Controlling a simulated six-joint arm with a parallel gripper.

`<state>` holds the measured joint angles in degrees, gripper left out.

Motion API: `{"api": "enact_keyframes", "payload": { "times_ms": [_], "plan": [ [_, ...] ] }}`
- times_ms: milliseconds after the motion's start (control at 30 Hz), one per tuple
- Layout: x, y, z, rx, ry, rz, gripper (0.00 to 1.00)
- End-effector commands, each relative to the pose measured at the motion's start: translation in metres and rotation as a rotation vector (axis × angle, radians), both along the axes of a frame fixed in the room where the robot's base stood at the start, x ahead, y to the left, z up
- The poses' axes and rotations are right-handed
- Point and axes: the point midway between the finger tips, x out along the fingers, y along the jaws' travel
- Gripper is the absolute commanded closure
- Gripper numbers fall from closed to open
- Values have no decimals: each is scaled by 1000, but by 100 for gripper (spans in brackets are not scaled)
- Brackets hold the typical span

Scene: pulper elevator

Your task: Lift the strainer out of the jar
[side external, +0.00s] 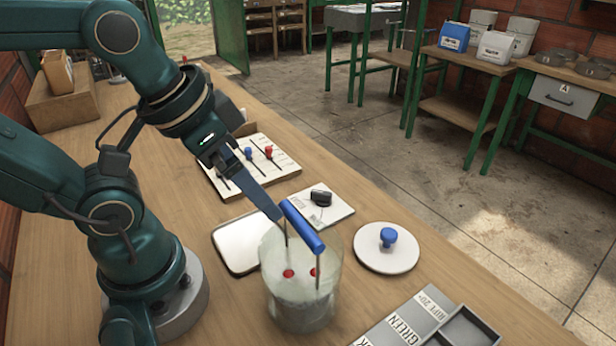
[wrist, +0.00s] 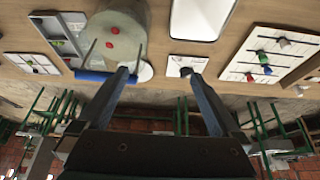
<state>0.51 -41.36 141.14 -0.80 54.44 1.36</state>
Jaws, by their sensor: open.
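The clear jar (side external: 333,285) stands on the bench, with cloudy contents and two red round things (side external: 288,273) inside. The strainer's blue bar handle (side external: 303,228) sits above the jar's rim on two thin metal rods that go down into it; its lower part is hidden. The jar (wrist: 128,20) and blue handle (wrist: 92,76) also show in the wrist view. My gripper (wrist: 156,73) is open and empty, its fingers wide apart. One fingertip is close to one end of the handle; I cannot tell whether it touches. The gap between the fingers lies beside the handle, not around it.
A white lid with a blue knob (side external: 388,237) lies right of the jar. A white tray (side external: 232,236), a small board with a black object (side external: 321,197) and a slider board (side external: 285,160) lie behind. A grey labelled tray (side external: 425,318) is in front, near the bench edge.

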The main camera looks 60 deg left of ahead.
Motion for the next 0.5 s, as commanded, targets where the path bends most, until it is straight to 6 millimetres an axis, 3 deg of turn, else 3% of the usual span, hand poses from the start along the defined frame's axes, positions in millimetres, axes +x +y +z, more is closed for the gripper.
{"api": "enact_keyframes", "payload": {
  "times_ms": [333, 367, 500],
  "plan": [
    [0, 1, -2, -7, -7, 18, 0],
    [0, 1, -2, -7, -7, 18, 4],
    [-1, 1, -3, 7, -1, -9, 57]
  ]
}}
